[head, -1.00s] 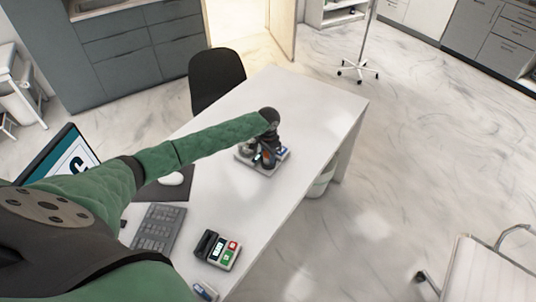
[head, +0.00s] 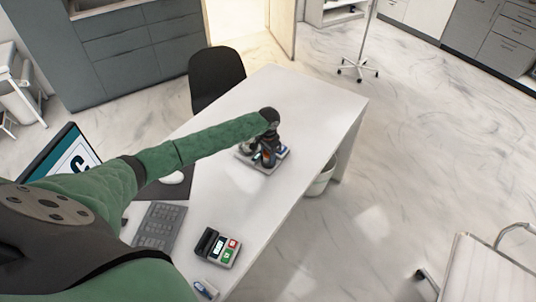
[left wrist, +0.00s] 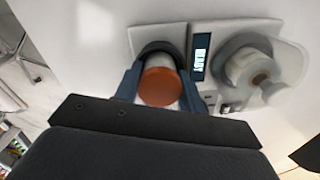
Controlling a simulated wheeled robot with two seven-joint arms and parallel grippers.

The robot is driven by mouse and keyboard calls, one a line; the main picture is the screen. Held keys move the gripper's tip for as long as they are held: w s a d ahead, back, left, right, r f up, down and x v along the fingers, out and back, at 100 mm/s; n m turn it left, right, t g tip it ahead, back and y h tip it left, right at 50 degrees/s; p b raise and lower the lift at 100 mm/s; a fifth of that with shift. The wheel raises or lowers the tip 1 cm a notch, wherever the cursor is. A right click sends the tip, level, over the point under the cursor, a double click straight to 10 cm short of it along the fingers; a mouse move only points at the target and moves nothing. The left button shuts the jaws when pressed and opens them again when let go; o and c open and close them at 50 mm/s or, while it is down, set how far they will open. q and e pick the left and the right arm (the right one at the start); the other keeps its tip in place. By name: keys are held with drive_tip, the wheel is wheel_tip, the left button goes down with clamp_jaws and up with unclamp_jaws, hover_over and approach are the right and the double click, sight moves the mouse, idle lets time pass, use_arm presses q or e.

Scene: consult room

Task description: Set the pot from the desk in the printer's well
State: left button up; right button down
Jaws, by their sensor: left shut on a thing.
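The pot (left wrist: 160,87), with a round orange-brown top and a pale side, sits between the dark fingers of my left gripper (left wrist: 161,80) in the left wrist view. The gripper is shut on it. The printer (left wrist: 178,33) is a pale unit on the desk with a lit display and a white round part at its right. A black curved rim, the well (left wrist: 158,46), shows just behind the pot. The pot is at or over this well; I cannot tell whether it rests inside. In the head view my left gripper (head: 266,154) covers much of the printer (head: 270,170). My right gripper is out of view.
The white desk (head: 300,110) is clear beyond and right of the printer.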

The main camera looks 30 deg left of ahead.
use_arm(q)
drive_tip(key=shift+s+f, duration=0.1)
drive_tip(key=shift+f, duration=0.05)
drive_tip(key=o, duration=1)
drive_tip(key=shift+f, duration=0.1)
drive_tip(key=shift+o, duration=0.2)
drive_tip(key=shift+o, duration=1.2)
drive_tip(key=shift+r, duration=0.2)
drive_tip(key=shift+r+p, duration=2.3)
drive_tip(key=shift+r, duration=0.1)
drive_tip(key=shift+r+p, duration=0.4)
drive_tip(key=shift+r, duration=0.65)
drive_tip(key=shift+f, duration=0.1)
